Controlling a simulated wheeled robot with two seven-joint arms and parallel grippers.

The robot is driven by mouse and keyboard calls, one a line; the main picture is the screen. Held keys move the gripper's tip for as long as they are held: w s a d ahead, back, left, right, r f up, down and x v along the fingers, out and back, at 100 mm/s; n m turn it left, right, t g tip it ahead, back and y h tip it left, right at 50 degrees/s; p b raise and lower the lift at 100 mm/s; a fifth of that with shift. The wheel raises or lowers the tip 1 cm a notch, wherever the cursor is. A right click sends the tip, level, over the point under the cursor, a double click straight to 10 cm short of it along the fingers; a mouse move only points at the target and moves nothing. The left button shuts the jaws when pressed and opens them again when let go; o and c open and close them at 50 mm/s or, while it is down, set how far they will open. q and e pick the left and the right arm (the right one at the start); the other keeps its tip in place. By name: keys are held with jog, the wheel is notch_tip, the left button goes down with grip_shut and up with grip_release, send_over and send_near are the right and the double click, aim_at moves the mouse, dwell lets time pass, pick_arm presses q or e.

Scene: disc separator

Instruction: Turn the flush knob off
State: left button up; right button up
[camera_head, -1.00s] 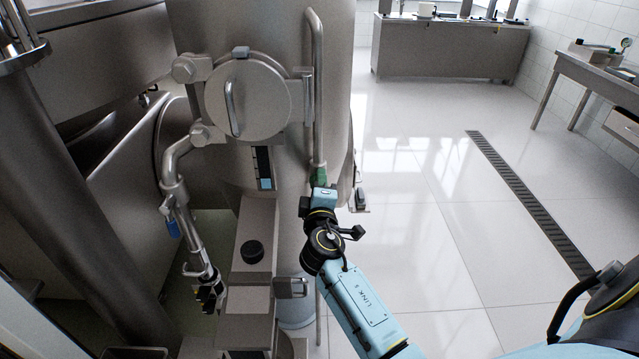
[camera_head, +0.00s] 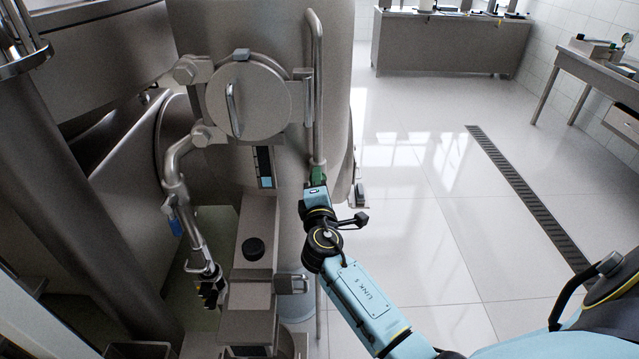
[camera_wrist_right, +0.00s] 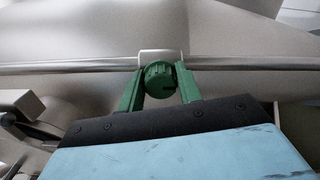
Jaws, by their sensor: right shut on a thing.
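The flush knob is a small round green knob (camera_wrist_right: 160,78) in the right wrist view, in front of a thin horizontal pipe. My right gripper (camera_wrist_right: 160,88) has its two green fingers on either side of the knob, shut on it. My left gripper is not in view.
The steel separator tank (camera_head: 335,110) stands right in front, with a round hatch (camera_head: 247,100) and a steel pipe (camera_head: 316,80). A black knob (camera_head: 253,249) sits on the metal housing lower left of my right arm. The tiled floor on the right is clear, with a drain grate (camera_head: 520,190).

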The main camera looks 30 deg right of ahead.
jog(key=o, duration=1)
jog(key=shift+s, duration=0.1)
jog(key=b+v, duration=0.1)
jog(key=v, duration=1.2)
jog(key=shift+s, duration=0.15)
